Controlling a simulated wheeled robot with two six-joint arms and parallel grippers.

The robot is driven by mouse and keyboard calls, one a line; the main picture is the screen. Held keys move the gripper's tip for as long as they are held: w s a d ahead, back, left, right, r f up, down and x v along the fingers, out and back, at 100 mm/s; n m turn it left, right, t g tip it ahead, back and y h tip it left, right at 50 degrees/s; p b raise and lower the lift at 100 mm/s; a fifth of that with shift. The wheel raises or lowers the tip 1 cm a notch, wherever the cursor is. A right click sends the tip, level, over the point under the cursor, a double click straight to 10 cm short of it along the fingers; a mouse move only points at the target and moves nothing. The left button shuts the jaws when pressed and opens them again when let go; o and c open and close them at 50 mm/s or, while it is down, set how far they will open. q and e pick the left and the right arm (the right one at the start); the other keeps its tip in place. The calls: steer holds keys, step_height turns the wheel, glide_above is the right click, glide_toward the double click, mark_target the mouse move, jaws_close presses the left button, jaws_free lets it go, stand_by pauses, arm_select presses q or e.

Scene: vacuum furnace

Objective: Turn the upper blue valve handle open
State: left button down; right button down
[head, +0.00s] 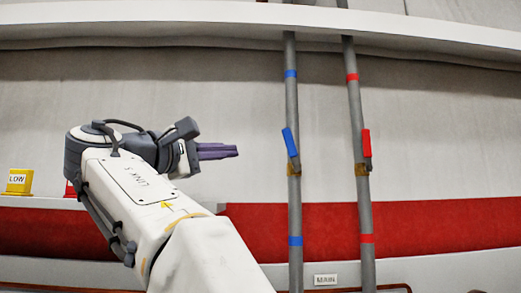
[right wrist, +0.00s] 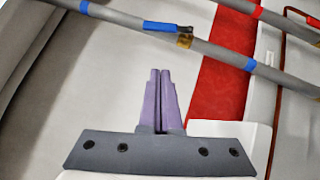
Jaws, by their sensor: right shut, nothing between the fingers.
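The blue valve handle (head: 290,142) sits on the left grey pipe (head: 293,205), above a brass valve body (head: 294,170). It stands nearly along the pipe, its top tilted a little left. In the right wrist view the blue handle (right wrist: 166,27) lies beyond the fingertips, beside the brass body (right wrist: 185,40). My right gripper (head: 237,151) has its purple fingers together and empty. It is left of the handle in the head view, apart from it. The right gripper (right wrist: 160,71) also shows shut in the right wrist view. My left gripper is not in view.
A second pipe (head: 362,210) with a red handle (head: 366,142) runs close to the right. A white ledge (head: 200,25) crosses above. A yellow LOW block (head: 18,182) stands at far left. A MAIN label (head: 325,280) is low between the pipes.

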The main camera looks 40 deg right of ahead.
steer(key=p, duration=0.5)
glide_toward(292, 150)
steer(key=shift+w+d+r, duration=1.35)
steer(key=shift+w+d, duration=0.45)
steer(key=shift+d, duration=0.7)
